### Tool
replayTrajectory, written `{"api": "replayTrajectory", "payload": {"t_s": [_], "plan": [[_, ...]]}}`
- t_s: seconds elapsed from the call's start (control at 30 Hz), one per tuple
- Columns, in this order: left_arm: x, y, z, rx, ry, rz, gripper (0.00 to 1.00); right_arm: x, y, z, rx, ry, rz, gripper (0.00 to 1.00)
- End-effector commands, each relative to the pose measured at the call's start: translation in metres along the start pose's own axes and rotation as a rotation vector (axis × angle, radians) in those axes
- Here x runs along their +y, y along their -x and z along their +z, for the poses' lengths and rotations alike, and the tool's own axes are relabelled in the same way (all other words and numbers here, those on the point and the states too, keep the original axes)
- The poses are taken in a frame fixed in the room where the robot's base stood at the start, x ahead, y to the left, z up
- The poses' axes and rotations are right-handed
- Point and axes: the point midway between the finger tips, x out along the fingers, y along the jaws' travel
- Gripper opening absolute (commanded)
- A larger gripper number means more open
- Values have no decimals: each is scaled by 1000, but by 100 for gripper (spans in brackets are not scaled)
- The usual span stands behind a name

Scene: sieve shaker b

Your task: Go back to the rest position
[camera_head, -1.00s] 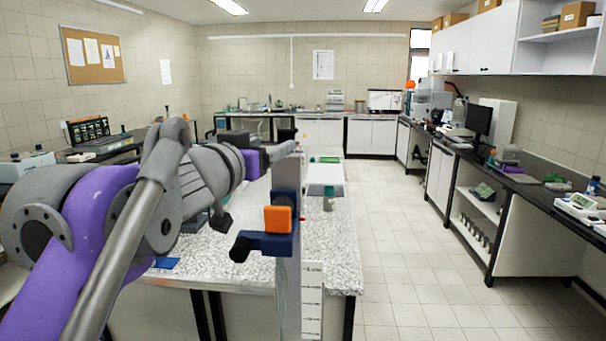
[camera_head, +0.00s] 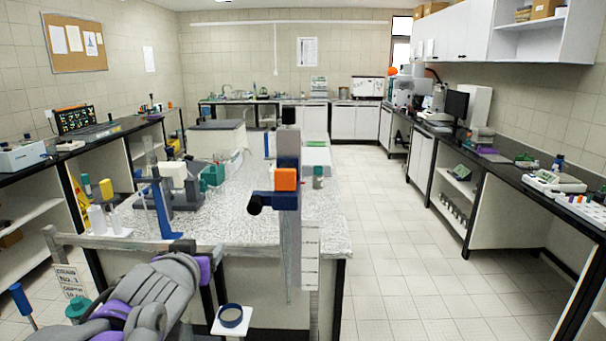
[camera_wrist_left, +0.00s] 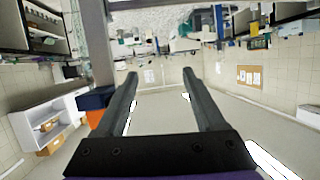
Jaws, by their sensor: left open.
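My left gripper (camera_wrist_left: 159,74) is open in the left wrist view, its two dark fingers apart with nothing between them. In the head view my left arm (camera_head: 150,290) is folded low at the bottom left, in front of the bench; its fingers cannot be made out there. My right gripper is in neither view.
A post with an orange and blue clamp (camera_head: 286,180) stands close in front; the clamp also shows left of my fingers in the wrist view (camera_wrist_left: 97,108). A speckled bench (camera_head: 225,228) carries several devices. A dark ring (camera_head: 231,316) sits low ahead. Floor at right (camera_head: 430,270) is clear.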

Motion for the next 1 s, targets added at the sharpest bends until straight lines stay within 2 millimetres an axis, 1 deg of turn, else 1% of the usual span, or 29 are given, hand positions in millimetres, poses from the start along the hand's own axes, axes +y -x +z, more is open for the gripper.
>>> {"api": "replayTrajectory", "payload": {"t_s": [0.03, 0.07, 0.1, 0.17, 0.2, 0.27, 0.3, 0.37, 0.4, 0.5, 0.6, 0.7, 0.8, 1.0], "plan": [[-7, 3, 39, -63, 3, -25, 71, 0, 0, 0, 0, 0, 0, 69], [-10, 5, 62, -104, 3, -38, 71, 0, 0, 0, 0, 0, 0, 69], [-14, 8, 92, -160, 2, -50, 71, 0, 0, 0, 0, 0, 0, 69], [-18, 16, 138, -245, 0, -60, 71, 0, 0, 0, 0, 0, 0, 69], [-18, 22, 168, -301, -1, -61, 71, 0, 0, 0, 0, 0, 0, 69], [-18, 33, 214, -384, -3, -54, 71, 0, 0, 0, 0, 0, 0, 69], [-17, 41, 242, -438, -6, -44, 71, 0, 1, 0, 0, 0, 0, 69], [-14, 54, 283, -514, -9, -24, 71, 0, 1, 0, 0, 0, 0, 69], [-12, 63, 307, -559, -12, -8, 71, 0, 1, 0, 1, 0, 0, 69], [-5, 84, 357, -652, -20, 35, 71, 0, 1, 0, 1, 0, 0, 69], [1, 98, 389, -712, -23, 71, 71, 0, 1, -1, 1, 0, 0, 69], [4, 106, 404, -742, -26, 91, 71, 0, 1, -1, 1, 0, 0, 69], [5, 108, 409, -752, -28, 97, 71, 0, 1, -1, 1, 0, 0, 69], [5, 108, 408, -751, -28, 96, 71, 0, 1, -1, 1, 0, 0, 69]]}}
